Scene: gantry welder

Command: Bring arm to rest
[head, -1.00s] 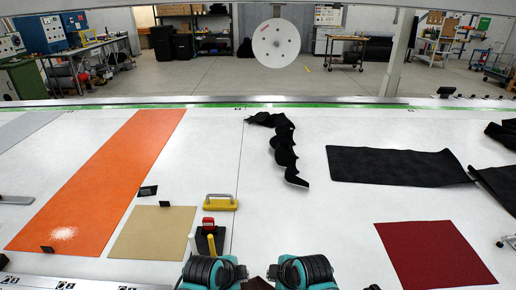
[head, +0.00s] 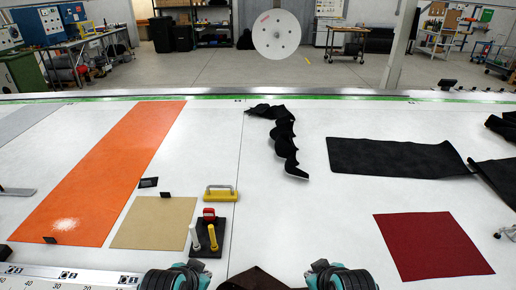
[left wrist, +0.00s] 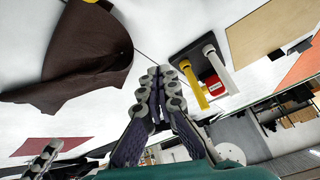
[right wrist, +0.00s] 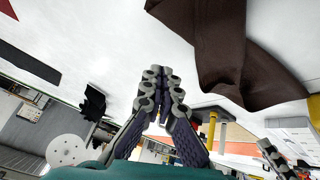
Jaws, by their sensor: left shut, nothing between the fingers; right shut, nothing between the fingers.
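My left arm (head: 175,278) and right arm (head: 342,278) show at the bottom edge of the head view, apart from each other; their fingers are not visible there. In the left wrist view my left gripper (left wrist: 157,88) is shut and empty, its fingertips together. In the right wrist view my right gripper (right wrist: 161,88) is also shut and empty. A dark brown cloth (head: 255,280) lies between the arms, cut off by the frame's bottom edge. It also shows in the left wrist view (left wrist: 85,50) and the right wrist view (right wrist: 245,70).
A black tool stand (head: 208,245) with yellow, white and red pieces sits near the left arm, behind it a yellow-handled block (head: 220,194). Orange (head: 100,170), tan (head: 153,222), red (head: 432,245) and black (head: 395,157) sheets lie flat.

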